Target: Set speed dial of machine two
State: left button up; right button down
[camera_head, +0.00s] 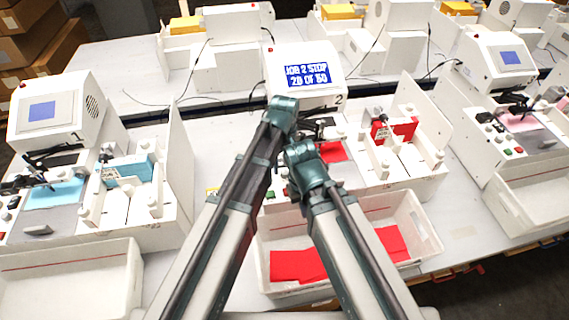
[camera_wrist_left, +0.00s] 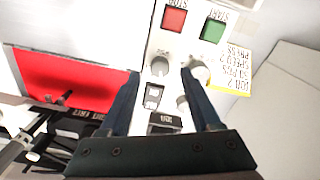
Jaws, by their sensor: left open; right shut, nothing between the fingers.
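A yellow label (camera_wrist_left: 240,72) is beside the dials, upside down. Red sheet (camera_wrist_left: 70,85) lies left of the panel. A white tray (camera_head: 425,240) with red sheets stands in front. Similar machines stand left (camera_head: 55,105) and right (camera_head: 500,62).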

aim_at(284, 172)
pick_arm(q)
notch_tip(284, 172, up, 11)
jog(key=p, duration=0.9)
jog(key=shift+p, duration=0.4)
jog(key=shift+f, duration=0.1)
jog(key=shift+a, duration=0.1)
jog(key=s+a+m, duration=0.3)
jog(key=s+a, duration=0.3)
jog(key=a, duration=0.3)
jog(key=s+a+m, duration=0.3)
jog(key=s+a, duration=0.3)
jog(key=a, duration=0.2)
jog(key=s+d+f+m+b, duration=0.2)
jog(key=d+f+b, duration=0.3)
jog(key=f+b, duration=0.2)
jog(key=s+d+f+m+y+b, duration=0.1)
jog(key=s+d+f+m+b, duration=0.1)
jog(key=d+f+b, duration=0.4)
notch_tip(284, 172, down, 2)
jog(key=shift+s+f+b, duration=0.15)
jog(key=shift+s+b, duration=0.2)
jog(key=shift+b, duration=0.9)
